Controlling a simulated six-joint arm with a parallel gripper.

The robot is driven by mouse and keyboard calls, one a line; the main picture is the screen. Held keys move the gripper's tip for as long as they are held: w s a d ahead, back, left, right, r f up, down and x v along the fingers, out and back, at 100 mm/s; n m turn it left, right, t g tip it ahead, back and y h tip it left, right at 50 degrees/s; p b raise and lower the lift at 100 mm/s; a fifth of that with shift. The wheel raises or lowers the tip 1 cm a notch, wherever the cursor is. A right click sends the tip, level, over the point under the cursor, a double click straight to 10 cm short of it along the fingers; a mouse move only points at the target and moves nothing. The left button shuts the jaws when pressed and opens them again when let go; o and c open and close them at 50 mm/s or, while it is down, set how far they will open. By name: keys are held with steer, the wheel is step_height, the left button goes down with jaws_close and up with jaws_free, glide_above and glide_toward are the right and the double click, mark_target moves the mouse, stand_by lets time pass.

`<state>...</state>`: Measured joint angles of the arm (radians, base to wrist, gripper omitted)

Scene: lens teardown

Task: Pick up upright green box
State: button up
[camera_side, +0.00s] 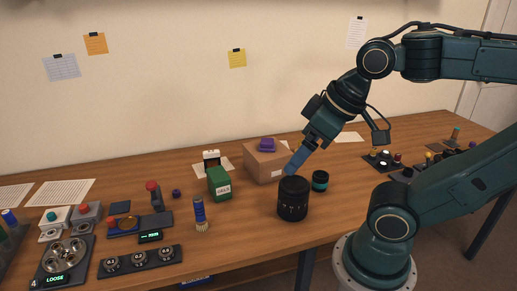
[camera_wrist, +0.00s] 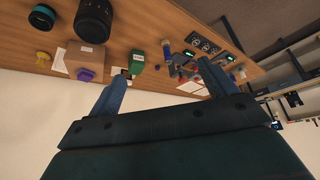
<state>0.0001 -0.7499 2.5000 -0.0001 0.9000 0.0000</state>
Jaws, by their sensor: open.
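The green box (camera_side: 219,184) stands upright on the wooden table with a white label on its front. It also shows in the wrist view (camera_wrist: 137,58), beyond my left finger. My gripper (camera_side: 294,163) is in the air to the right of the green box, above the area of the black lens and cardboard box. In the wrist view both blue fingers of my gripper (camera_wrist: 162,85) are spread wide with nothing between them.
A cardboard box (camera_side: 262,165) with a purple piece (camera_side: 267,144) on top stands right of the green box. A black lens (camera_side: 293,199) and a dark teal-ringed cylinder (camera_side: 320,181) stand further right. A blue brush (camera_side: 200,213) stands in front left. Control panels (camera_side: 140,262) fill the left.

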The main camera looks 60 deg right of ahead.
steer(key=shift+o, duration=1.3)
steer(key=shift+w+r, duration=0.1)
steer(key=shift+w, duration=0.05)
steer(key=n+g, duration=0.6)
steer(key=n, duration=0.5)
glide_above(217, 173)
step_height(217, 173, down, 15)
steer(key=shift+f, duration=4.15)
